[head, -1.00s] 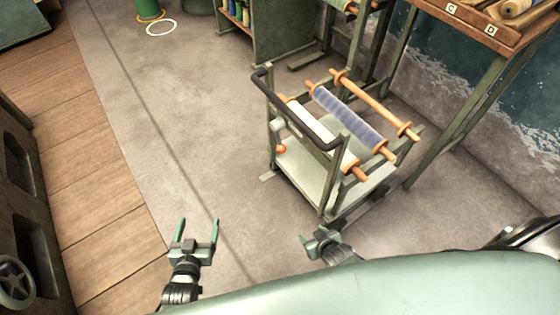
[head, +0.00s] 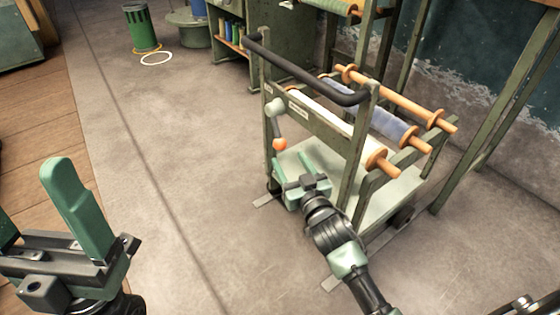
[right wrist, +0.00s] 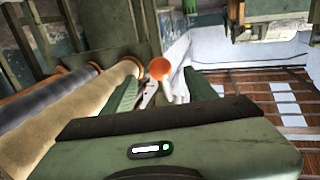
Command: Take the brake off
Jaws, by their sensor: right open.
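The cart (head: 325,127) is a green frame with a dark push bar (head: 305,70) and several rolls. A brake lever with an orange knob (head: 279,144) hangs below a pale round hub on its near left post. My right gripper (head: 291,162) is open, its fingers pointing at the knob from just below. In the right wrist view the orange knob (right wrist: 160,68) shows beyond and between the open fingers (right wrist: 162,85), and I see no grip on it. My left gripper (head: 30,193) is open and empty at the lower left, partly cut off by the picture edge.
A green bin (head: 141,28) and a white ring (head: 156,58) stand at the back left. A green cabinet (head: 280,40) is behind the cart. A wooden floor strip (head: 40,130) runs along the left. The grey floor left of the cart is clear.

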